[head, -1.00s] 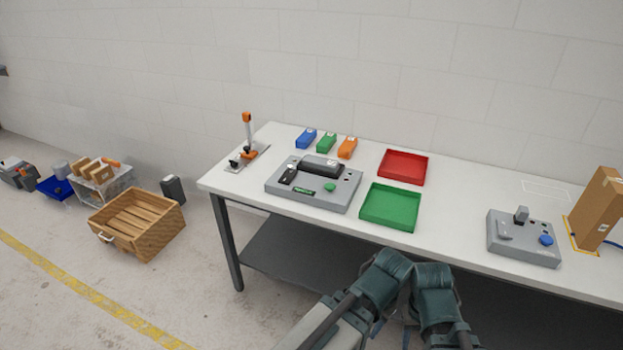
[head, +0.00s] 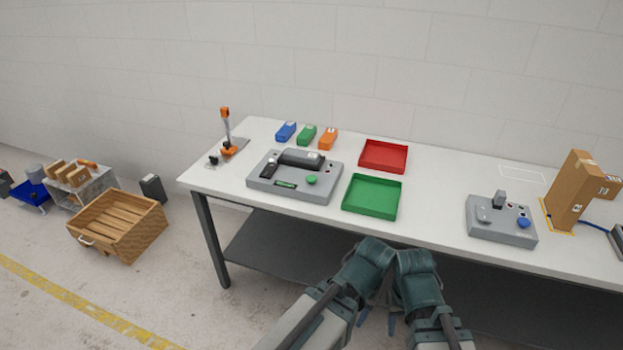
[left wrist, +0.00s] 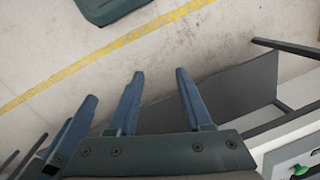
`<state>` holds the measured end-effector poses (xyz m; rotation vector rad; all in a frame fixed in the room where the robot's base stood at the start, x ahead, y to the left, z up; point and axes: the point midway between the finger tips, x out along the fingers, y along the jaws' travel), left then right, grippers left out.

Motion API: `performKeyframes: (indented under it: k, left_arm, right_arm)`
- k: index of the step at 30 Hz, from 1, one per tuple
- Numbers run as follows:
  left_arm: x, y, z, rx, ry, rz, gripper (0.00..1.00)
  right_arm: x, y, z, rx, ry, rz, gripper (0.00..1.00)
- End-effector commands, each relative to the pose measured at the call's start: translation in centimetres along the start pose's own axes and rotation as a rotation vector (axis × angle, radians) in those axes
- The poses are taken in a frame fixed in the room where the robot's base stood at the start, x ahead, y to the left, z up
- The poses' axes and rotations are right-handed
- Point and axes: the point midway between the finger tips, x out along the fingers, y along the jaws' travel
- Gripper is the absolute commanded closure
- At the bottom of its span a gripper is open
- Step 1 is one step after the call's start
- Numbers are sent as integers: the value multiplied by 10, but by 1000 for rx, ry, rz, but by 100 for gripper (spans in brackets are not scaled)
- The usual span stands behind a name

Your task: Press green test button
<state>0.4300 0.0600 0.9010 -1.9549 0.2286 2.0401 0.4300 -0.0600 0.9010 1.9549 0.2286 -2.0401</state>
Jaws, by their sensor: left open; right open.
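The green test button (head: 312,180) is a round green cap at the front right of a grey test machine (head: 325,192) on the white table. A dark cylinder lies across the machine's top, and a small green display is on its front. A green round piece (left wrist: 300,170) shows at the lower right corner of the left wrist view. My left gripper (left wrist: 157,88) is open and empty, its blue fingers apart over the floor. My right gripper (head: 391,320) is open in front of the table, below its top and well away from the button; my forearms partly hide it.
A green tray (head: 372,211) and a red tray (head: 384,170) lie right of the machine. A grey box with a blue button (head: 522,223) stands farther right, near a cardboard carton (head: 568,196). Blue, green and orange blocks (head: 328,136) sit behind. A wooden crate (head: 95,240) stands on the floor.

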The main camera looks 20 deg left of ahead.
Motion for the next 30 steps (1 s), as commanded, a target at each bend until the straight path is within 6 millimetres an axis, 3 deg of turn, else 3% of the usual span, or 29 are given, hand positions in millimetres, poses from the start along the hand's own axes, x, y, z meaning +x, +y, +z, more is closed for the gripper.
performKeyframes:
  k: [1, 8, 30]
  left_arm:
    - [0, 0, 0, 0, 0, 0, 59]
    - [0, 0, 0, 0, 0, 0, 100]
    - [0, 0, 0, 0, 0, 0, 100]
  right_arm:
    - [0, 0, 0, 0, 0, 0, 50]
    - [0, 0, 0, 0, 0, 0, 50]
    - [0, 0, 0, 0, 0, 0, 50]
